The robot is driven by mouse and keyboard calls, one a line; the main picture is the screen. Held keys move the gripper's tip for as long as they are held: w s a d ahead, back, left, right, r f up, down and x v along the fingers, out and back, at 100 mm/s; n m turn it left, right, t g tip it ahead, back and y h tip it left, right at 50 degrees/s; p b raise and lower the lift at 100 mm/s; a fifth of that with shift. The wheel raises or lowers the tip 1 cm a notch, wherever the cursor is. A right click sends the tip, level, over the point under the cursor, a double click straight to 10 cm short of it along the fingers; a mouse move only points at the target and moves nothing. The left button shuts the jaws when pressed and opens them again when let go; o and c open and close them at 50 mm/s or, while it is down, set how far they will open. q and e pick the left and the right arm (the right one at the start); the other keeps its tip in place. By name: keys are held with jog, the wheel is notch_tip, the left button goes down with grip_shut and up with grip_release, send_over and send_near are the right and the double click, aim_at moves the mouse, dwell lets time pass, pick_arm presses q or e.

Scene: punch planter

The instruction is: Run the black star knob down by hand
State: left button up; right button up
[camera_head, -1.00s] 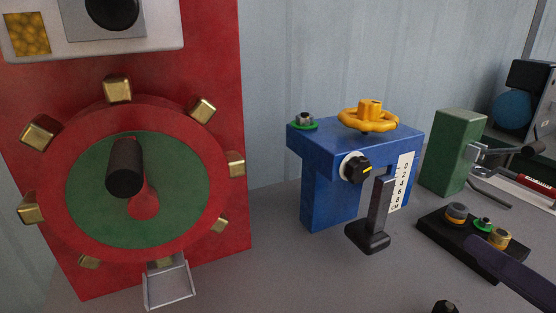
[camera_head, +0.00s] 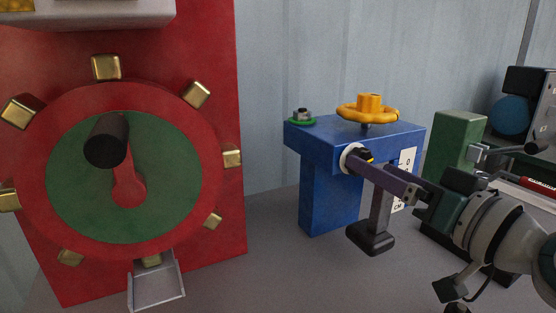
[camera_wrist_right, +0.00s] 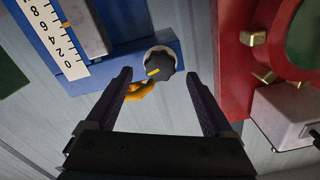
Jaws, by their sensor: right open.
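The black star knob (camera_head: 365,154), with a yellow mark on its face, sits on a white round collar on the side of the blue block (camera_head: 325,195). In the right wrist view the knob (camera_wrist_right: 160,67) shows clearly at the top middle. I see gaps on both sides, and no clear contact. In the head view the gripper (camera_head: 372,166) reaches in from the right and partly covers the knob. My left gripper is not in view.
A yellow handwheel (camera_head: 367,113) tops the blue block, beside a green-ringed nut (camera_head: 302,116). A dark post on a foot (camera_head: 370,238) stands close below my gripper, by a white scale (camera_head: 407,160). A red panel (camera_head: 222,70) stands left; a green block (camera_head: 455,142) right.

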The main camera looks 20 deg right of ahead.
jog(key=w, duration=0.3)
jog(key=shift+a, duration=0.15)
jog(key=c, duration=1.4)
jog(key=shift+o, duration=0.2)
jog(key=shift+m, duration=1.8)
jog(key=o, duration=1.4)
jog(key=shift+c, duration=0.2)
